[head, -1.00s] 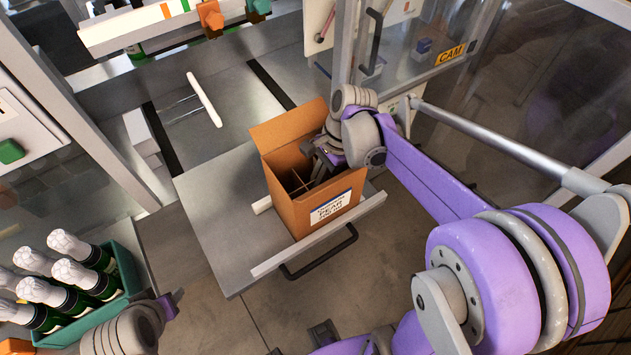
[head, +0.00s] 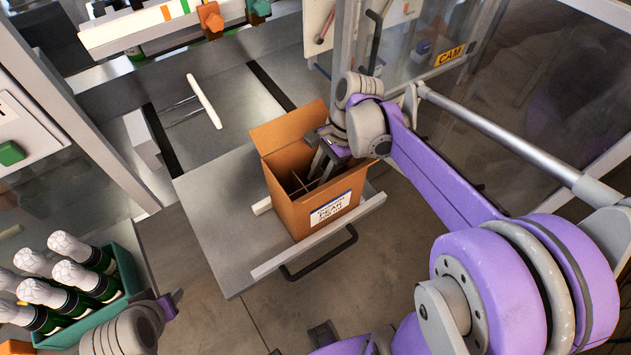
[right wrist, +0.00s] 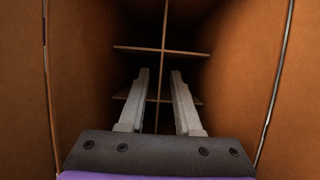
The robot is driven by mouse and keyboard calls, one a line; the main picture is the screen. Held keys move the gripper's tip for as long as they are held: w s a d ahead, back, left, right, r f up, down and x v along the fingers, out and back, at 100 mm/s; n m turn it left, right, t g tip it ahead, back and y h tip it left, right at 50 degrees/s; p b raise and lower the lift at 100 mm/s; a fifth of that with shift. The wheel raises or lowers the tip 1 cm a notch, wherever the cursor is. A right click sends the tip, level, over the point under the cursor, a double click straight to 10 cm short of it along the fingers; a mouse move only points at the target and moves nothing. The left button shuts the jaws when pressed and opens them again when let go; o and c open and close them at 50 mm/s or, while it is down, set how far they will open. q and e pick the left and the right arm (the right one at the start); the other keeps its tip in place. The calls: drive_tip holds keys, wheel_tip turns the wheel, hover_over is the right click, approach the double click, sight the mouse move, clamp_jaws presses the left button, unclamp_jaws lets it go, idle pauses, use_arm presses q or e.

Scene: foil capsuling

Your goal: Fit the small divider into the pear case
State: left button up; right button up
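The pear case (head: 315,215) is an open brown cardboard box with a white "PEAR" label, upright on a grey metal platform. The small divider (head: 297,184) is inside it as thin crossed card slats. In the right wrist view, the divider (right wrist: 162,50) has one long slat crossed by two shorter ones, below the case walls (right wrist: 85,80). My right gripper (head: 320,163) reaches into the case mouth. Its fingers (right wrist: 160,75) are apart on either side of the long slat, with gaps visible. Only part of my left gripper (head: 170,303) shows at lower left; its fingertips are unclear.
The platform (head: 215,205) has a raised front bar and black handle (head: 320,255). A green crate (head: 130,270) of foil-topped bottles stands at left. A glass panel with a "CAM" sign (head: 450,55) is at upper right. Bare platform lies left of the case.

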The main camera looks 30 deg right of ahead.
drive_tip(key=v, duration=0.9)
drive_tip(key=shift+d+r, duration=0.1)
drive_tip(key=shift+r, duration=0.1)
